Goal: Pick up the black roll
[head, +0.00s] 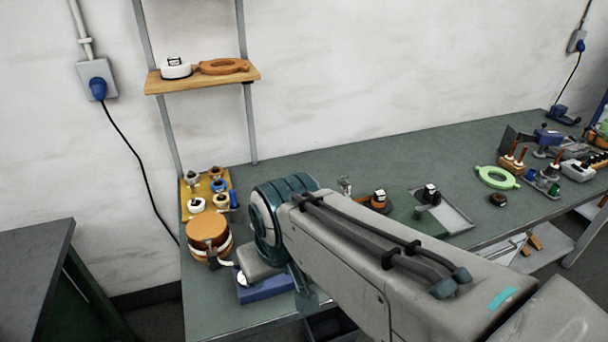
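A small dark roll (498,199) with a brownish middle lies flat on the green-topped bench, just below the light green ring; it is the item I see that best fits the black roll. Other small dark-topped pieces stand near the grey tray, too small to tell apart. My arm reaches in from the lower right to a teal wrist over the left part of the bench. My gripper (216,258) is small and partly hidden beside the stacked copper-coloured roll (208,229), well left of the dark roll. Its fingers are not clear, and I see nothing held.
A yellow board (187,212) with several small rolls lies at the bench's left end. A blue box (264,289) sits under my wrist. A grey tray (457,219) lies mid-bench, and a light green ring (497,170) to its right. Tools crowd the right end. The back strip is clear.

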